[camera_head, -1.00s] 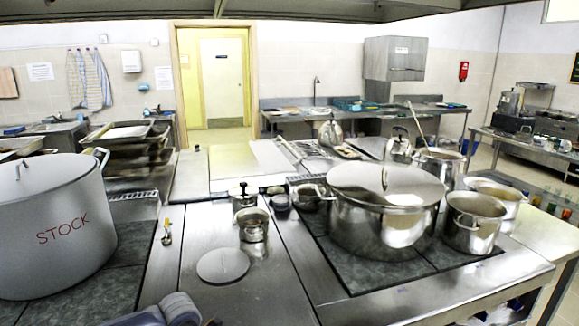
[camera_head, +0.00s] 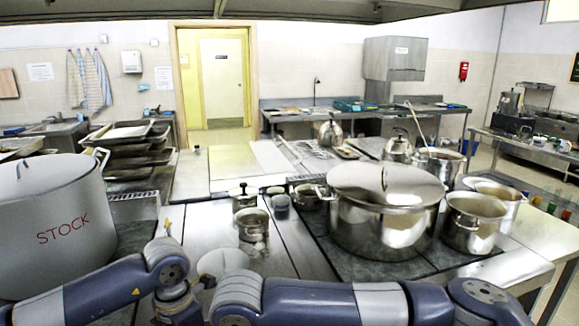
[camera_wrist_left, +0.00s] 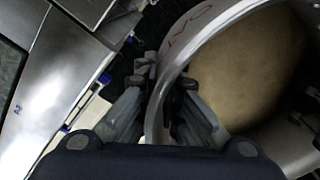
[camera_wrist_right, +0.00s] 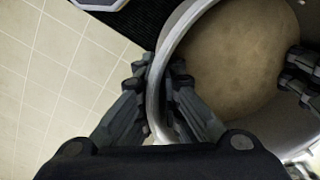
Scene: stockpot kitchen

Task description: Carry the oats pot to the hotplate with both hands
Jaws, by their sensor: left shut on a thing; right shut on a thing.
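The oats pot shows in the left wrist view (camera_wrist_left: 188,28) as a pale round pot with partly visible red lettering on its outer wall and brown contents. Its rim and contents also show in the right wrist view (camera_wrist_right: 240,50). My left gripper (camera_wrist_left: 165,85) is shut on its rim, one finger inside and one outside. My right gripper (camera_wrist_right: 158,74) is shut on another part of the rim in the same way. In the head view the pot and both grippers are out of sight. A pale round disc (camera_head: 222,261) lies on the steel counter; I cannot tell whether it is the hotplate.
A large white pot marked STOCK (camera_head: 60,225) stands at the left. A big lidded steel pot (camera_head: 385,215) and a smaller open pot (camera_head: 472,222) stand at the right. Small pots (camera_head: 252,226) stand behind the disc. Bare steel counter (camera_head: 205,215) lies between.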

